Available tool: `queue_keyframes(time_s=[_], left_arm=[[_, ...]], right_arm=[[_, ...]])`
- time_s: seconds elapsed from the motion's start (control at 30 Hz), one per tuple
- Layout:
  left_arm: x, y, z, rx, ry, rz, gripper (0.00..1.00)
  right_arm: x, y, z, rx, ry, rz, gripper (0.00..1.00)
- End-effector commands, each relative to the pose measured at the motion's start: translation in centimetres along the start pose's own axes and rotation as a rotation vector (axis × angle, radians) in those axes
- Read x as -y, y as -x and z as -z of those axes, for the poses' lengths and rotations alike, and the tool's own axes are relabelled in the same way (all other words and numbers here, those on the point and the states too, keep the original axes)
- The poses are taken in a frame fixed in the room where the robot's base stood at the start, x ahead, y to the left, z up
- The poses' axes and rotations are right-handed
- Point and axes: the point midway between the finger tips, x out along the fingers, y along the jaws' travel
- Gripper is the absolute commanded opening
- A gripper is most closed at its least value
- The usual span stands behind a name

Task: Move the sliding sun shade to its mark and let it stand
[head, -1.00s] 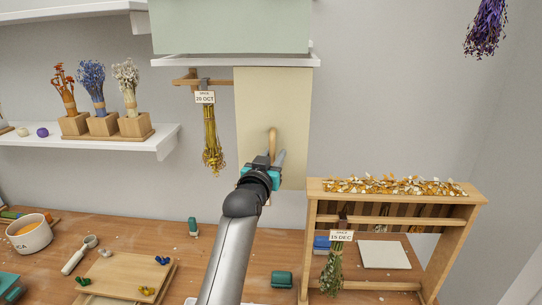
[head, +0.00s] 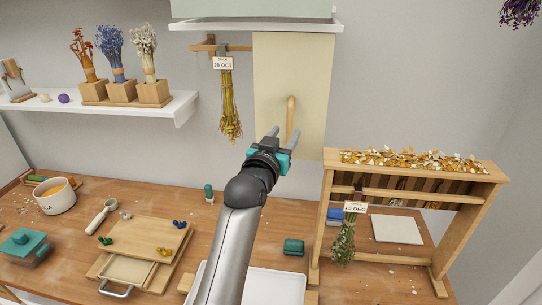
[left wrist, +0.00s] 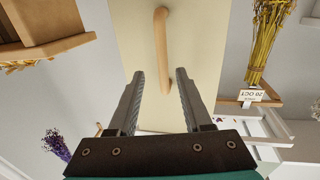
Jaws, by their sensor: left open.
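The sun shade (head: 277,76) is a cream upright panel under the white shelf, with a vertical wooden handle (head: 291,118) near its lower middle. My left gripper (head: 282,137) is open in front of the panel, a little below the handle in the head view. In the left wrist view the panel (left wrist: 138,37) and handle (left wrist: 162,45) lie beyond the two open fingers (left wrist: 160,85), with the handle lined up between them. The fingers do not visibly close on the handle. No mark for the shade can be made out. My right gripper is out of view.
A yellow dried bunch (head: 229,108) tagged 20 OCT hangs left of the panel. A wooden rack (head: 497,178) with petals on top stands at right, with a bunch (head: 343,243) tagged 15 DEC.

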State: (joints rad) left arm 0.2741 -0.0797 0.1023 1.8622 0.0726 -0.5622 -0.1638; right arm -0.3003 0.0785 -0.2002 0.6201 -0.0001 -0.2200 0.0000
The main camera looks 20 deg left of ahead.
Motion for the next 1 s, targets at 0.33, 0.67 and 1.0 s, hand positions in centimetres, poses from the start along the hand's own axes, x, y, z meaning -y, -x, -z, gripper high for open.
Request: queue_keyframes(time_s=[0.33, 0.67, 1.0], left_arm=[[0.0, 5.5, -0.2, 0.003, 0.001, -0.001, 0.50], [-0.1, 8.9, -0.1, 0.001, 0.002, -0.002, 0.50], [-0.1, 9.3, 0.0, 0.001, 0.002, -0.002, 0.50]], right_arm=[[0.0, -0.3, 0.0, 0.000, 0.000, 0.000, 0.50], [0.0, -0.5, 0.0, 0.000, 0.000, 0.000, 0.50], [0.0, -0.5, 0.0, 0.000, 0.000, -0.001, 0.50]])
